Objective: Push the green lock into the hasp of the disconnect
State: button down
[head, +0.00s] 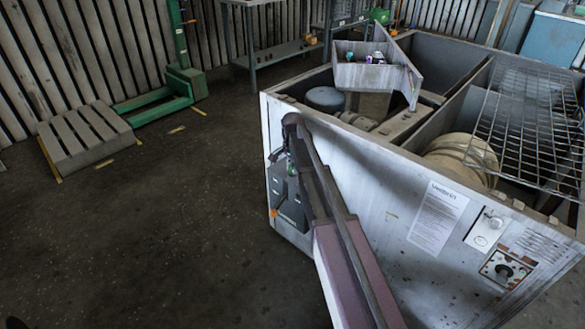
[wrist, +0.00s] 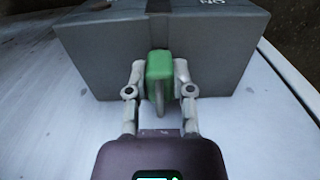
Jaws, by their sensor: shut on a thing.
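The green lock (wrist: 160,66) is between the two fingertips of my gripper (wrist: 160,72) in the wrist view, and the gripper is shut on it. A grey rounded bar shows below the lock's green body; I cannot tell whether it is the shackle. The disconnect (wrist: 100,50) is a dark grey box right behind the lock, with upside-down white lettering at its edge. The hasp is not clearly seen, and I cannot tell whether the lock touches it. In the head view the disconnect (head: 291,205) sits on the housing's near left face, and my arm partly covers it.
The blower housing (head: 385,215) is a large open-topped metal box with a posted sheet (head: 437,218) and a control knob (head: 503,271) on its face. A wire grate (head: 530,120) lies over its right side. The floor to the left is clear, up to a pallet (head: 85,145).

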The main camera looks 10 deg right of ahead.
jog(key=shift+f+b, duration=0.55)
jog(key=shift+f, duration=0.05)
jog(key=shift+c, duration=2)
grip_release()
jog(key=shift+r, duration=0.2)
notch_tip(320, 180, up, 9)
jog(key=p, duration=0.9)
jog(key=shift+r+p, duration=0.1)
jog(key=shift+p, duration=0.2)
notch_tip(320, 180, up, 21)
jog(key=n+p, duration=1)
jog(key=p, duration=1.1)
jog(key=shift+d, duration=0.2)
jog(key=shift+r, duration=0.1)
